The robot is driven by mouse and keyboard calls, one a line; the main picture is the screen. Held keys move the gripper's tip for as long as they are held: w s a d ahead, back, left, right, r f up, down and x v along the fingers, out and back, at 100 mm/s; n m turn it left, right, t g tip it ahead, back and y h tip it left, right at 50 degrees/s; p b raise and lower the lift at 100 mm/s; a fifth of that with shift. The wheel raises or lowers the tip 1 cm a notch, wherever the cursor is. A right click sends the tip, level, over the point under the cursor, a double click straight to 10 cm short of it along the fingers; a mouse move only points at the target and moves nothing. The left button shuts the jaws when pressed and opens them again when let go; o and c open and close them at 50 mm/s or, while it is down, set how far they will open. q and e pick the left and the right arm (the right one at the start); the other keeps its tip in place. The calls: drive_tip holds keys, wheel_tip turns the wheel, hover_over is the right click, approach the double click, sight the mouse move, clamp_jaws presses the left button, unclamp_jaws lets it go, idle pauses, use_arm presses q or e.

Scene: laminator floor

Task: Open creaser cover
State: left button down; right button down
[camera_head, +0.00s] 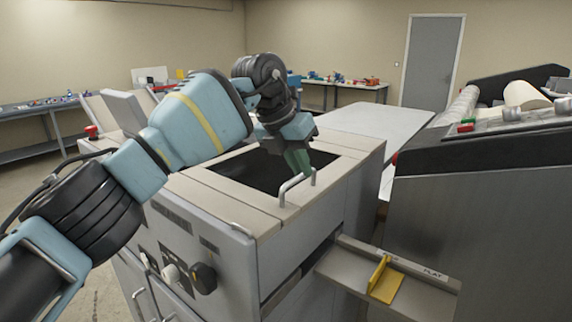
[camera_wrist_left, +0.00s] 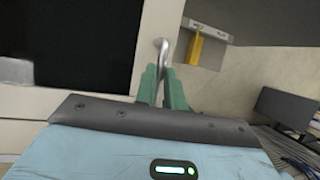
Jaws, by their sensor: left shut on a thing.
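The creaser (camera_head: 215,235) is a beige and grey machine in the middle of the head view. Its cover (camera_head: 262,172) lies level on top, with a dark panel in a pale frame. A bent metal handle (camera_head: 297,187) stands at the cover's right front edge; it also shows in the left wrist view (camera_wrist_left: 162,52). My left gripper (camera_head: 301,165) reaches across the top from the left, its green fingers pointing down at the handle. In the left wrist view the fingers (camera_wrist_left: 161,88) are on either side of the handle, shut on it. My right gripper is not in view.
A tray with a yellow guide (camera_head: 383,280) juts out of the creaser's right front. A large dark machine with a roll (camera_head: 490,165) stands at the right. Knobs (camera_head: 203,278) sit on the creaser's front. Benches (camera_head: 345,85) line the back wall, near a grey door (camera_head: 432,62).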

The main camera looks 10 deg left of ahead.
use_arm(q)
drive_tip(key=shift+s+d, duration=0.2)
drive_tip(key=shift+d, duration=0.1)
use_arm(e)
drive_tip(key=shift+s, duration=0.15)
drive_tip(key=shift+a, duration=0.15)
use_arm(q)
drive_tip(key=c, duration=1.5)
unclamp_jaws()
drive_tip(key=shift+v, duration=3.95)
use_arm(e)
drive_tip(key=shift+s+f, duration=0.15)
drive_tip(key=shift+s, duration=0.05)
use_arm(q)
drive_tip(key=shift+d, duration=0.1)
